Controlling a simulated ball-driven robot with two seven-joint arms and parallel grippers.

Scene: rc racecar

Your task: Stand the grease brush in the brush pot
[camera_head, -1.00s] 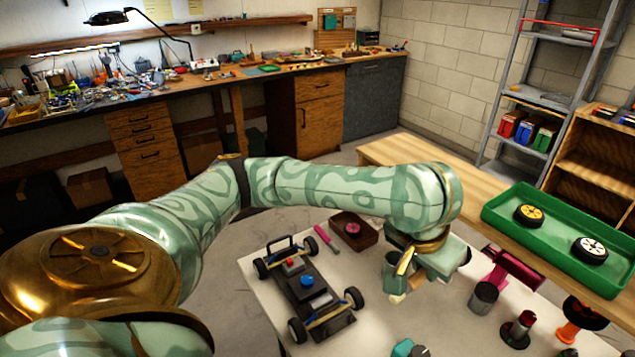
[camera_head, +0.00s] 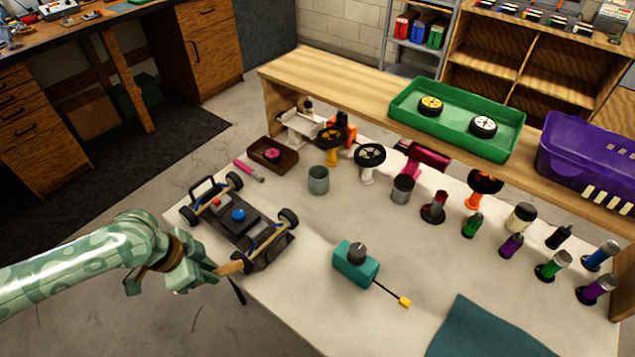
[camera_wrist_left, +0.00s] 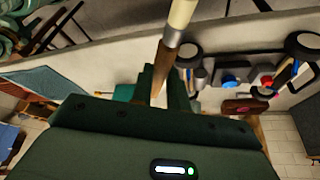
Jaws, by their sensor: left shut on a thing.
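My left gripper (camera_head: 205,272) is shut on the grease brush (camera_head: 230,268) beside the table's left edge, near the car chassis. In the left wrist view, the brush (camera_wrist_left: 172,40) has a tan wooden handle between the fingers, a silver collar and a cream end pointing away from the gripper. A grey-green cup (camera_head: 318,180), which looks like the brush pot, stands upright behind and to the right of the chassis. No brush shows in it. It is well apart from the gripper. My right gripper is out of view.
The car chassis (camera_head: 240,222) lies between gripper and cup. A pink-handled tool (camera_head: 248,171) and brown tray (camera_head: 262,160) are left of the cup; a wheel on a white stand (camera_head: 369,160) is right. A teal box (camera_head: 355,265) with a rod lies in front.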

